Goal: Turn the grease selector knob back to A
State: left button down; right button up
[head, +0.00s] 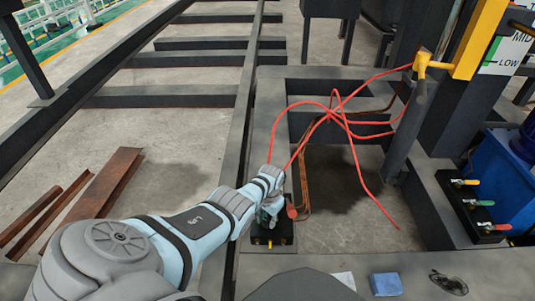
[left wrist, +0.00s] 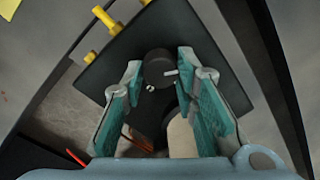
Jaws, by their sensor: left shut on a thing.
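The black grease selector knob (left wrist: 158,66) shows in the left wrist view between the fingertips of my left gripper (left wrist: 159,72). The gripper is shut on it. A white pointer line on the knob points to the right in that view. A small white mark lies just below the knob; I cannot read any letter. The knob sits on a black block (left wrist: 120,45) with yellow fittings. In the head view my left gripper (head: 270,212) is at the black block (head: 272,231) on the grey frame and hides the knob. My right gripper is not in view.
Red hoses (head: 333,115) loop over the frame near my left arm. A red-handled part (head: 291,211) stands beside the block. A blue block (head: 386,284) lies at the front. Rusty bars (head: 100,190) lie on the left floor.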

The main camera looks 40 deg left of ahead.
pick_arm(q)
jog(key=c, duration=1.3)
grip_release()
jog(key=shift+w+r, duration=0.1)
jog(key=shift+r, duration=0.55)
jog(key=r, duration=1)
jog(key=shift+d+r, duration=0.25)
jog(key=shift+r, duration=0.1)
